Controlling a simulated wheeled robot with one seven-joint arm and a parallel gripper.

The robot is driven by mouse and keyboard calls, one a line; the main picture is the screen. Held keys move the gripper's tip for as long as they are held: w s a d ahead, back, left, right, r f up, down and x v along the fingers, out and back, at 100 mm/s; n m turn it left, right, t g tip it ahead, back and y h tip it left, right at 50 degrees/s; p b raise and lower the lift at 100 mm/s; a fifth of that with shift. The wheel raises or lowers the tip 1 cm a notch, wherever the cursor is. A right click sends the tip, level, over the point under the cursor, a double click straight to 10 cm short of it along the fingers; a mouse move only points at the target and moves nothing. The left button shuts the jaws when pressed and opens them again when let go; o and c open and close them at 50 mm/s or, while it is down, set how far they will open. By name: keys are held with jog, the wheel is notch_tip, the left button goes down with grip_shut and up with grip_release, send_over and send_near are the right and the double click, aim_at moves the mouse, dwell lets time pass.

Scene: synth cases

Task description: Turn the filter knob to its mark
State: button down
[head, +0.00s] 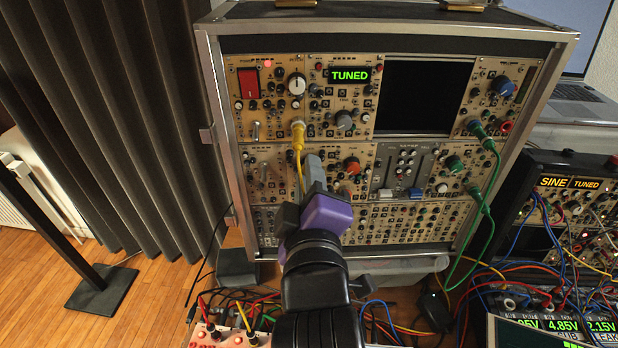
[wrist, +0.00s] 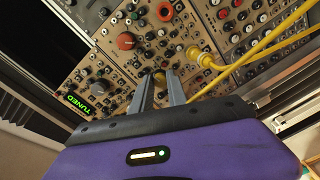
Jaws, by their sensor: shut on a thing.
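A modular synth case (head: 212,100) stands upright with rows of tan panels. My gripper (head: 313,160), with a purple body and grey fingers, reaches to the panel's middle row, just left of a red knob (head: 352,165). In the wrist view, my fingertips (wrist: 160,78) are at the panel, closed on a small knob, which I take as the filter knob; the fingers hide most of it. A larger red knob (wrist: 125,41) is up and left of them, apart. The knob's pointer and its mark cannot be made out. A green display (head: 349,75) reads TUNED.
A yellow cable (head: 299,150) hangs close to the left of my fingers; yellow cables (wrist: 255,50) also run right of them in the wrist view. Green cables (head: 490,180) hang at the case's right. A second synth case (head: 540,160) and loose cables lie at lower right.

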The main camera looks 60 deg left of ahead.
jog(key=n+b, duration=0.2)
jog(key=n, duration=0.5)
jog(key=shift+s+f, duration=0.1)
jog(key=n+b, duration=0.2)
jog(key=n, duration=0.4)
jog(key=shift+t, duration=0.3)
jog(key=n+b, duration=0.1)
jog(key=n, duration=0.5)
jog(key=shift+f+n, duration=0.1)
jog(key=shift+n, duration=0.2)
jog(key=n, duration=0.6)
jog(key=n+p, duration=0.1)
jog(key=n, duration=0.3)
jog(key=n+p, duration=0.1)
jog(key=n, duration=0.3)
jog(key=shift+n, duration=0.3)
jog(key=n+p, duration=0.1)
jog(key=n, duration=0.2)
jog(key=shift+n, duration=0.3)
jog(key=shift+w+d+n+y+p, duration=0.1)
jog(key=shift+n+y+p, duration=0.1)
jog(key=shift+n, duration=0.9)
jog(key=shift+w+n+y+p, duration=0.1)
jog(key=shift+n+p, duration=0.1)
jog(key=shift+n, duration=0.9)
